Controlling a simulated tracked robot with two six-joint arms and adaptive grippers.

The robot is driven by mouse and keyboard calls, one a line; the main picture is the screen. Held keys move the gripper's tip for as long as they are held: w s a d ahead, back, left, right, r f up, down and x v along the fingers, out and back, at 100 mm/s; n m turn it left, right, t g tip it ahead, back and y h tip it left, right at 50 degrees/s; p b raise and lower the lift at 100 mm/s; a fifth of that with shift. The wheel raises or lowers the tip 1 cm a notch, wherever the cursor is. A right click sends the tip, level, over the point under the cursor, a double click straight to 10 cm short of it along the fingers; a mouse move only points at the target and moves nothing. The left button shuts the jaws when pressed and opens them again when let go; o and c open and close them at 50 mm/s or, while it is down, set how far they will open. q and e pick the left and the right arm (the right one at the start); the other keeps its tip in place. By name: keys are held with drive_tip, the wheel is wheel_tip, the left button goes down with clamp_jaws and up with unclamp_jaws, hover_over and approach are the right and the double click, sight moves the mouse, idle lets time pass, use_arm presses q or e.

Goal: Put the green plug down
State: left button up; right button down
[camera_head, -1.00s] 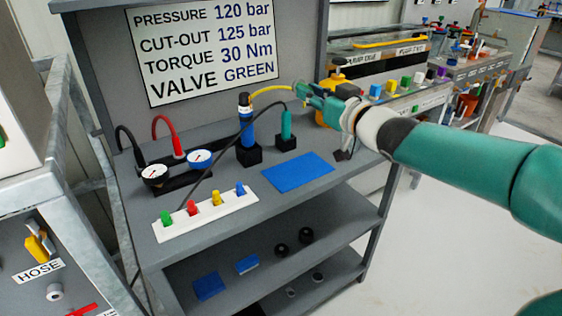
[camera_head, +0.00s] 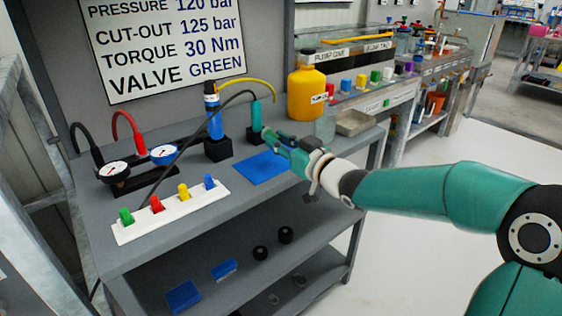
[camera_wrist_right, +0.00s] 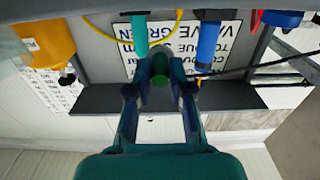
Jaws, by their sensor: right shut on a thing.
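My right gripper (camera_head: 274,143) is shut on the green plug (camera_wrist_right: 160,70), a dark green piece that shows between the fingertips in the right wrist view. In the head view the fingers largely hide it. The gripper is above the back right part of the blue mat (camera_head: 258,170) on the grey bench; I cannot tell the exact height. Another green piece (camera_head: 125,215) stands at the left end of the white rack (camera_head: 172,214), beside red, yellow and blue ones. My left gripper is not in view.
Behind the mat stand a teal tool (camera_head: 256,116) and a blue tool (camera_head: 214,118) in black holders. A yellow bottle (camera_head: 307,92), a clear container (camera_head: 325,127) and a metal tray (camera_head: 356,122) stand at the right. Two gauges (camera_head: 163,154) are at the left.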

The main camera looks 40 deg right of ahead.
sight(279, 166)
wheel_tip(279, 166, down, 4)
drive_tip(key=shift+f+b, duration=0.15)
drive_tip(key=shift+b, duration=0.35)
drive_tip(key=shift+f+b, duration=0.5)
drive_tip(key=shift+b, duration=0.1)
drive_tip(key=c, duration=1)
unclamp_jaws()
drive_tip(key=shift+r, duration=0.1)
drive_tip(key=shift+c, duration=0.2)
drive_tip(key=shift+r, duration=0.1)
